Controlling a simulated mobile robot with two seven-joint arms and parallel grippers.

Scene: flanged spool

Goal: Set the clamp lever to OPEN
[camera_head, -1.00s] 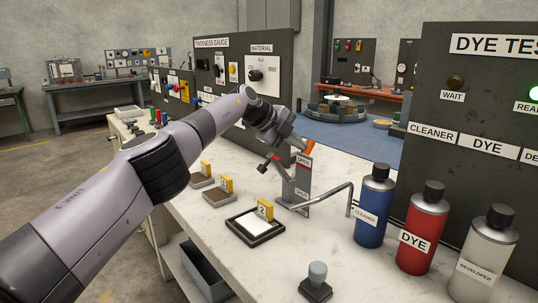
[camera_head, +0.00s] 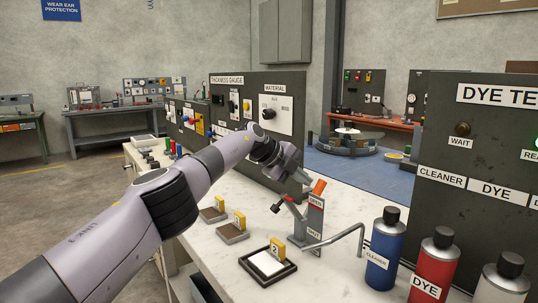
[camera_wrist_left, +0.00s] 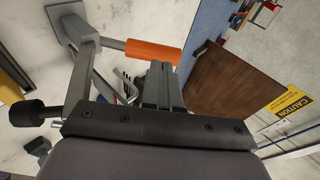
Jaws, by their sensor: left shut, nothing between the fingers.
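The toggle clamp (camera_head: 300,238) stands on the white bench, beside an upright plate marked OPEN above (camera_head: 315,201) and SHUT below (camera_head: 314,235). Its lever's orange grip (camera_head: 319,187) is at the top of the plate, by the OPEN label. In the left wrist view the grip (camera_wrist_left: 153,52) crosses just beyond my fingers. My left gripper (camera_head: 304,178) is shut and empty, close to the grip on its left; contact cannot be told. Its fingers also show in the wrist view (camera_wrist_left: 162,85). My right gripper is out of view.
Blue (camera_head: 385,250), red (camera_head: 432,268) and white (camera_head: 501,280) bottles stand at the right. A framed white plate (camera_head: 267,263) and smaller sample trays (camera_head: 232,233) lie in front. The thickness gauge panel (camera_head: 243,110) stands behind.

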